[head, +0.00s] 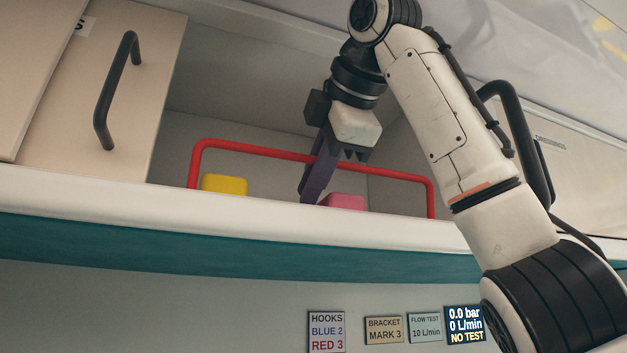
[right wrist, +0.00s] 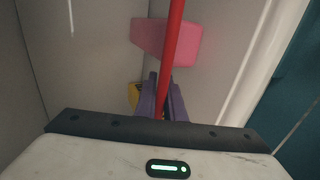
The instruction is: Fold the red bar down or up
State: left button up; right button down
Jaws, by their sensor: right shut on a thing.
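The red bar (head: 259,151) stands upright across the front of an open overhead compartment, its two legs at the shelf edge. My right gripper (head: 318,178) is at the middle of the bar's top rail, its purple fingers shut on it. In the right wrist view the red bar (right wrist: 173,45) runs up from between the purple fingers (right wrist: 162,103). My left gripper is in neither view.
Behind the bar lie a yellow block (head: 224,185) and a pink block (head: 343,201), which also shows in the right wrist view (right wrist: 185,42). A cabinet door (head: 100,90) with a black handle is at the left. Labels and a display (head: 465,325) are below.

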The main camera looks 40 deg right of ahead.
jog(key=shift+w+g, duration=0.25)
jog(key=shift+g, duration=0.45)
dwell(0.3)
jog(key=shift+d, duration=0.1)
jog(key=c, duration=1.9)
grip_release()
jog(key=shift+s, duration=0.15)
jog(key=shift+o, duration=0.2)
jog(key=shift+f, duration=0.1)
